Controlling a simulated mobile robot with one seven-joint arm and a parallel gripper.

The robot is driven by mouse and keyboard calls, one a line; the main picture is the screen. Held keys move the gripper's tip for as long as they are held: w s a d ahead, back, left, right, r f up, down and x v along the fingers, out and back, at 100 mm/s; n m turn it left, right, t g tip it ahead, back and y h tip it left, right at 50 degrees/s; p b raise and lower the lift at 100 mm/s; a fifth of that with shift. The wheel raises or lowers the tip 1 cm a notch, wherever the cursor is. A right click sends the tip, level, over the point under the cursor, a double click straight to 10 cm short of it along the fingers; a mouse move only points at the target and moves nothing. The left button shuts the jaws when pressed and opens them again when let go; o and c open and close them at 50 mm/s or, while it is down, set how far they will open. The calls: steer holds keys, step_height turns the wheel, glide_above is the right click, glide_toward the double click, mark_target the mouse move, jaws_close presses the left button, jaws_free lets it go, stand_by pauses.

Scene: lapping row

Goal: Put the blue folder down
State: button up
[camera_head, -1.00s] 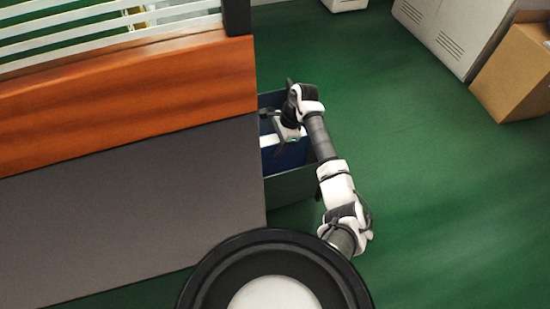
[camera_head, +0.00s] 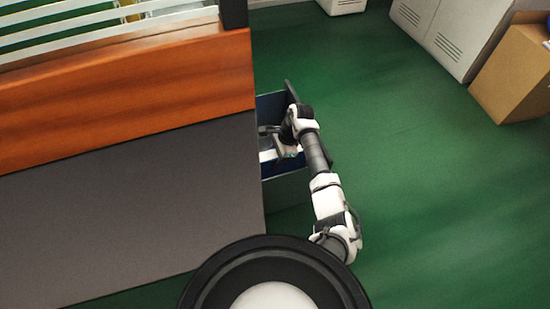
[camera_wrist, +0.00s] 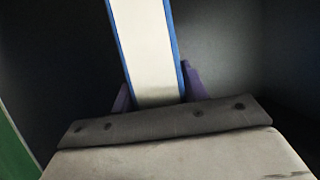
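The blue folder is a white strip with blue edges in the wrist view (camera_wrist: 145,45). It stands between the two purple fingers of my gripper (camera_wrist: 157,92), which sit close against its sides. In the head view my gripper (camera_head: 284,149) is inside the open drawer (camera_head: 288,188) at the end of the grey desk. Only a small pale and blue part of the folder shows there, and my arm and the drawer's near wall hide the rest. I cannot tell whether the folder touches the drawer floor.
The grey desktop (camera_head: 130,215) is bare, with an orange wooden panel (camera_head: 120,95) behind it. Green floor (camera_head: 420,190) lies clear to the right. A cardboard box (camera_head: 515,75) and pale cabinets (camera_head: 450,35) stand at the upper right.

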steer(key=o, duration=0.3)
steer(key=shift+o, duration=0.2)
steer(key=shift+r, duration=0.1)
steer(key=p+v, duration=0.2)
steer(key=v, duration=1)
steer(key=shift+r, duration=0.1)
